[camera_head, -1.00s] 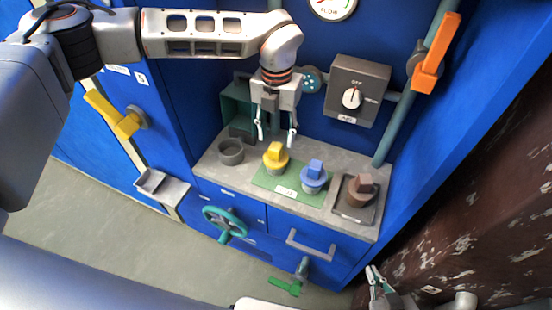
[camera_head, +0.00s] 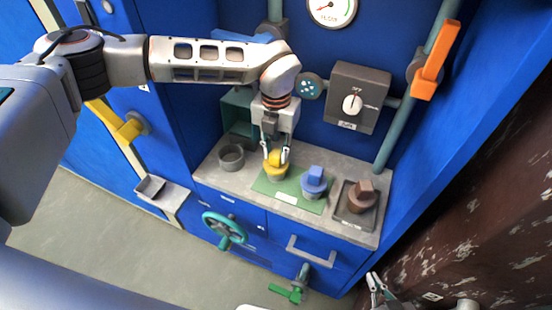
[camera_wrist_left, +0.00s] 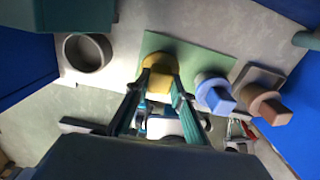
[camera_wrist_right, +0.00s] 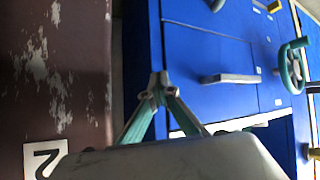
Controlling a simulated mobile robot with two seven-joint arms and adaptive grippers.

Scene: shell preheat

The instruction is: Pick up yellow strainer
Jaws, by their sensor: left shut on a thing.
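The yellow strainer (camera_head: 275,173) stands on the green mat (camera_head: 262,186) on the grey counter; it also shows in the left wrist view (camera_wrist_left: 160,82). My left gripper (camera_head: 277,159) reaches down over it, with its fingers closed on the strainer's yellow top. In the left wrist view the two fingertips (camera_wrist_left: 161,80) lie on either side of the yellow part. The strainer's lower part is partly hidden. My right gripper (camera_head: 374,285) is low at the right, away from the counter; in the right wrist view its fingertips (camera_wrist_right: 158,83) are together with nothing between them.
A blue-topped strainer (camera_head: 314,182) stands right of the yellow one on the mat. A brown one (camera_head: 360,195) sits in a dark tray at the right. A grey round cup (camera_head: 231,157) stands at the left. A control box (camera_head: 358,97) and pipes are behind.

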